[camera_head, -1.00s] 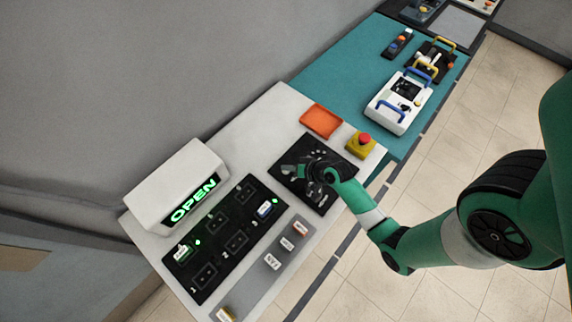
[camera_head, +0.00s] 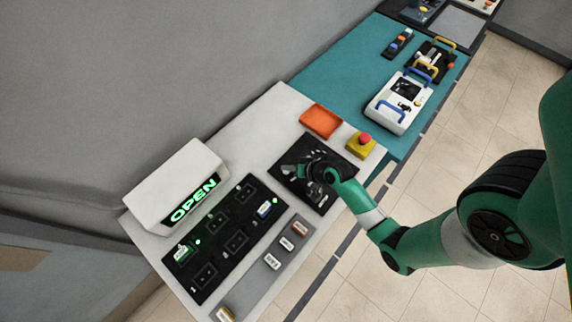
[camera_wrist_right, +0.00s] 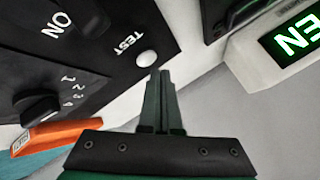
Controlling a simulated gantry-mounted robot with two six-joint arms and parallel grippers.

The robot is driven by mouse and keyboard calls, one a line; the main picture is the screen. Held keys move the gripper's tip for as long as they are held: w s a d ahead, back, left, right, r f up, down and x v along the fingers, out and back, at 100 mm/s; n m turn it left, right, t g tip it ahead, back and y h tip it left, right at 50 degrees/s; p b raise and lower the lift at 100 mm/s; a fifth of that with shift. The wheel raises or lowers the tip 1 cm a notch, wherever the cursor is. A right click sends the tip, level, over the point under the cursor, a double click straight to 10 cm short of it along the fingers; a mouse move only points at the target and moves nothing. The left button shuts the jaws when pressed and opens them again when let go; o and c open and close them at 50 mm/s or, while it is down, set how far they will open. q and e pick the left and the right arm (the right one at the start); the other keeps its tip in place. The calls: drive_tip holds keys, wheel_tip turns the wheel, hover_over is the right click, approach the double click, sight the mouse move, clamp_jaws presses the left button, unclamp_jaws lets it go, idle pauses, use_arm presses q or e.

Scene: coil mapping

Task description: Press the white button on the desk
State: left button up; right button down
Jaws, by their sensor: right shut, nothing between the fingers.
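The white button (camera_wrist_right: 147,57) is a small round dome beside the word TEST on a black panel (camera_wrist_right: 110,30), in the right wrist view. My right gripper (camera_wrist_right: 160,76) is shut and empty, with its fingertips just beside the button in that picture. I cannot tell whether they touch it. In the head view my right gripper (camera_head: 288,169) is over the black panel (camera_head: 318,204), and the button cannot be made out there. My left gripper is not in view.
A lit OPEN sign box (camera_head: 165,180) stands left, near a black slot board (camera_head: 237,241). An orange tray (camera_head: 320,121) and a yellow box with a red button (camera_head: 361,144) lie behind the panel. A grey strip (camera_head: 262,277) with labelled pieces is in front.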

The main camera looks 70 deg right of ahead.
sight(288, 173)
drive_tip(key=shift+f, duration=0.4)
drive_tip(key=shift+f+b, duration=0.4)
drive_tip(key=shift+b, duration=0.05)
idle(0.4)
drive_tip(key=shift+r+p, duration=0.8)
drive_tip(key=shift+p, duration=0.05)
wheel_tip(288, 173, up, 5)
drive_tip(key=p, duration=0.5)
drive_tip(key=shift+r, duration=0.1)
idle(0.7)
